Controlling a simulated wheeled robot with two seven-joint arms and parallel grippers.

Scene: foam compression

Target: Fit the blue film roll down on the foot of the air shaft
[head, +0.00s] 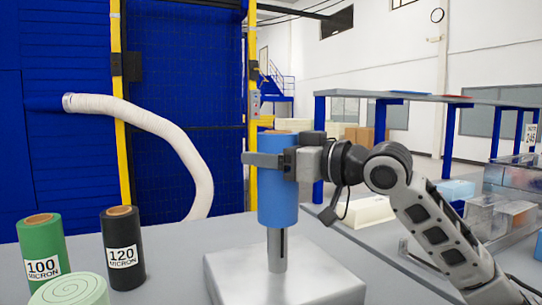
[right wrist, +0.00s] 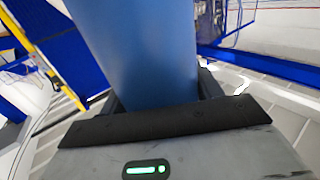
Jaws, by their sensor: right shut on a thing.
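The blue film roll (head: 278,205) is upright in the head view, and it fills the upper middle of the right wrist view (right wrist: 140,55). My right gripper (head: 275,161) is shut around the upper part of the roll, coming in from the right. The grey air shaft (head: 275,252) stands on a metal base plate (head: 290,285). Its lower part shows straight below the roll, with a dark slot in it. The roll's lower edge is well above the plate. The shaft's top is hidden, apparently inside the roll. My left gripper is out of view.
A green 100 micron roll (head: 43,245), a black 120 micron roll (head: 123,255) and a pale green foam coil (head: 68,290) stand at the left of the grey table (head: 185,250). A white hose (head: 170,135) hangs behind. The table between black roll and plate is clear.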

